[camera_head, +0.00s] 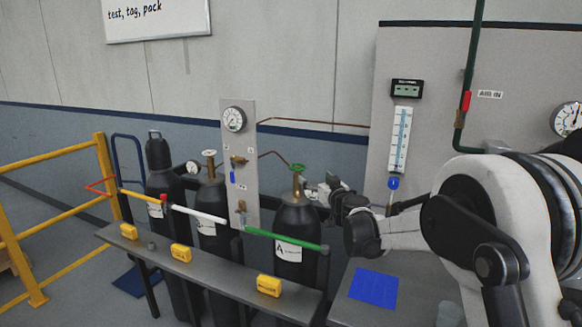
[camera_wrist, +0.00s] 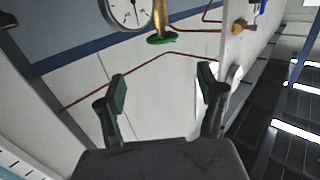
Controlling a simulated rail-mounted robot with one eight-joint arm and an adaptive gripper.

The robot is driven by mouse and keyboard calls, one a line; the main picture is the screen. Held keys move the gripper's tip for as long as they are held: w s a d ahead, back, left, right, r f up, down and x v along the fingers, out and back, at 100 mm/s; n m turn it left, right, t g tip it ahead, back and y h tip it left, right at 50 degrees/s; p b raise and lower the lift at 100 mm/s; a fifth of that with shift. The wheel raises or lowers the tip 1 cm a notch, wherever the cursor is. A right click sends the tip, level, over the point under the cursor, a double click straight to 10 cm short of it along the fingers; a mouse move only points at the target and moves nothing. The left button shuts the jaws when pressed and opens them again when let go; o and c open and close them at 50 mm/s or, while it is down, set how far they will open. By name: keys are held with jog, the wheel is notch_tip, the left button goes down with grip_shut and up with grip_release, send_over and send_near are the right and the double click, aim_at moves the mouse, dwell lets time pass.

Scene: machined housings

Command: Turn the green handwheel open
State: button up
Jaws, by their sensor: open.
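The green handwheel (camera_head: 298,167) sits on the brass valve atop the rightmost dark gas cylinder (camera_head: 296,222) in the head view. It also shows as a green disc (camera_wrist: 162,40) near the top of the wrist view, beyond my fingertips. My gripper (camera_head: 311,187) is just right of the valve and slightly below the handwheel's height. In the wrist view my two fingers (camera_wrist: 162,82) are spread apart with nothing between them. The handwheel lies beyond them, about centred on the gap, and looks apart from both.
Two more cylinders (camera_head: 211,212) stand left, one with a white handwheel (camera_head: 209,153). A bench (camera_head: 215,271) with yellow blocks (camera_head: 269,286) runs in front, under a green-white-yellow bar. A gauge panel (camera_head: 240,150) and copper tubing (camera_head: 315,122) are behind. A yellow railing (camera_head: 60,213) stands left.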

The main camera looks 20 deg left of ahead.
aim_at(297, 166)
jog(key=x, duration=0.5)
jog(key=p+x, duration=0.1)
jog(key=x, duration=0.4)
jog(key=p+x, duration=0.1)
jog(key=x, duration=0.4)
jog(key=shift+s+a+f, duration=0.25)
jog(key=shift+s+f, duration=0.05)
jog(key=shift+f, duration=0.1)
jog(key=c, duration=1.2)
